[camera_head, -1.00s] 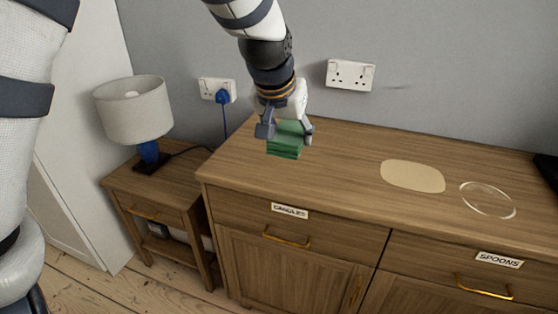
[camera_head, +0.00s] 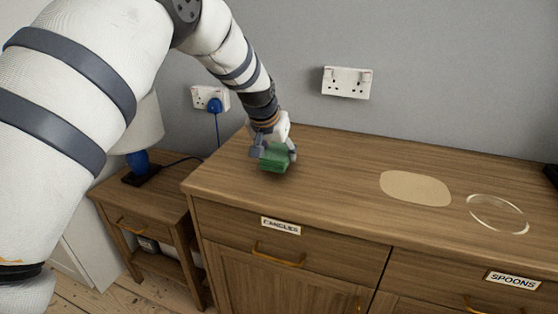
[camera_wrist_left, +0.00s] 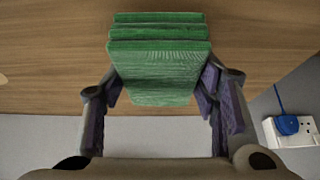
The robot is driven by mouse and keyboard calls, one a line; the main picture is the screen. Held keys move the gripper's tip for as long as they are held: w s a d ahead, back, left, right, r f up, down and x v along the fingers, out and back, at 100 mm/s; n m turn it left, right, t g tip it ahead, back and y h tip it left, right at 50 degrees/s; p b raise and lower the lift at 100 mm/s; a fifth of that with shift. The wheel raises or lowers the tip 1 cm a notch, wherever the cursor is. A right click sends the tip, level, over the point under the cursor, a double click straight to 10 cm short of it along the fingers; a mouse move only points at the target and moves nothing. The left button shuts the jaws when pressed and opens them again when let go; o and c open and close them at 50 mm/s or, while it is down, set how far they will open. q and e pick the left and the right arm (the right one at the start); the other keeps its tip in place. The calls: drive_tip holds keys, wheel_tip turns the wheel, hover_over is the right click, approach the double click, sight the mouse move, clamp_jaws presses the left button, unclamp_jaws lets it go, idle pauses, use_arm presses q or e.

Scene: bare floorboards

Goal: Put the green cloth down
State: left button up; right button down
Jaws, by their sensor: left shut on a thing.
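The green cloth (camera_head: 275,159) is a folded stack of several layers. It is low over the left end of the wooden sideboard top (camera_head: 330,165); I cannot tell whether it touches the wood. My left gripper (camera_head: 273,152) is shut on it, a finger on each side. In the left wrist view the cloth (camera_wrist_left: 160,65) sits between the two fingers, its layered edge facing the wood. My right gripper is not in view.
A tan oval mat (camera_head: 415,188) and a clear round dish or ring (camera_head: 497,213) lie to the right on the sideboard. A lamp (camera_head: 140,130) stands on a lower side table at left. Sockets (camera_head: 347,82) are on the wall. The wood between cloth and mat is clear.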

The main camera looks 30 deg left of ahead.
use_arm(q)
drive_tip(key=shift+f, duration=0.95)
drive_tip(key=shift+s+d, duration=0.1)
drive_tip(key=shift+f, duration=0.55)
drive_tip(key=shift+s, duration=0.1)
drive_tip(key=o, duration=1)
drive_tip(key=shift+f, duration=0.2)
drive_tip(key=shift+o, duration=0.2)
